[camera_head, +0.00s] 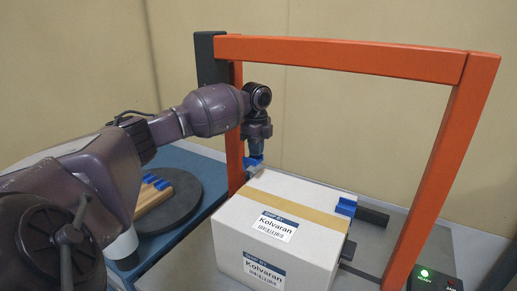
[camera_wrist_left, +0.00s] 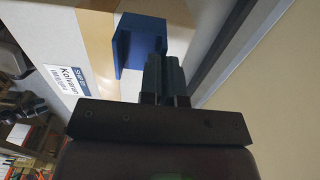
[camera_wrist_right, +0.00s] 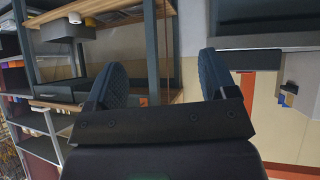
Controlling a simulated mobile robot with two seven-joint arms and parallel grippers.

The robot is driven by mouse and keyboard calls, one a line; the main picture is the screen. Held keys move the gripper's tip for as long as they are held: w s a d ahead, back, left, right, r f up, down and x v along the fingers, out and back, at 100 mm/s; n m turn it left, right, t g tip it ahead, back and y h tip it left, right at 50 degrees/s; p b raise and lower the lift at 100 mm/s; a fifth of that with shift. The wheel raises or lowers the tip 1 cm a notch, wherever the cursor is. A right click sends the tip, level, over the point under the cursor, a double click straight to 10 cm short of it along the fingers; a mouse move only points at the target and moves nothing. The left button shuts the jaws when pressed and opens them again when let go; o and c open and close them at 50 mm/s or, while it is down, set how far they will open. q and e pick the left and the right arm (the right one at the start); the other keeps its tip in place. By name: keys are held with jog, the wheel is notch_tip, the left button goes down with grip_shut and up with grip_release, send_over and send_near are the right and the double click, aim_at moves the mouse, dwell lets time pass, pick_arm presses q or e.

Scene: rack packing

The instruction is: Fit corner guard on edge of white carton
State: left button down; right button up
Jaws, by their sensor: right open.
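The white carton (camera_head: 240,230) stands upright with a tan tape strip across its top and Kolvaran labels. My left gripper (camera_head: 254,155) is over its far left edge, pointing down. In the left wrist view, its fingers (camera_wrist_left: 166,78) are close together on a blue corner guard (camera_wrist_left: 138,42). This guard shows small at the fingertips in the head view (camera_head: 252,161); I cannot tell if it touches the carton. Another blue corner guard (camera_head: 346,207) sits on the carton's right top edge by the tape end. My right gripper (camera_wrist_right: 160,82) is open and empty.
An orange frame (camera_head: 345,55) arches over the carton. On the left, a dark round platform (camera_head: 190,200) bears a wooden holder (camera_head: 152,198) with more blue guards (camera_head: 157,182). A box with a green light (camera_head: 430,281) is at front right. Shelves (camera_wrist_right: 35,120) show in the right wrist view.

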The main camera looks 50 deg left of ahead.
aim_at(261, 158)
pick_arm(q)
jog(key=shift+d+f+b, duration=0.15)
jog(key=shift+f+b, duration=0.3)
jog(key=shift+f, duration=0.95)
jog(key=shift+d+f+b, duration=0.1)
jog(key=shift+f+b, duration=0.3)
jog(key=shift+f, duration=0.95)
jog(key=shift+w+f, duration=0.1)
jog(key=shift+w, duration=0.05)
jog(key=shift+d+f, duration=0.1)
jog(key=shift+f, duration=0.1)
jog(key=shift+w+d+p, duration=0.1)
jog(key=shift+d+p, duration=0.3)
jog(key=c, duration=1.2)
grip_release()
jog(key=shift+c, duration=0.2)
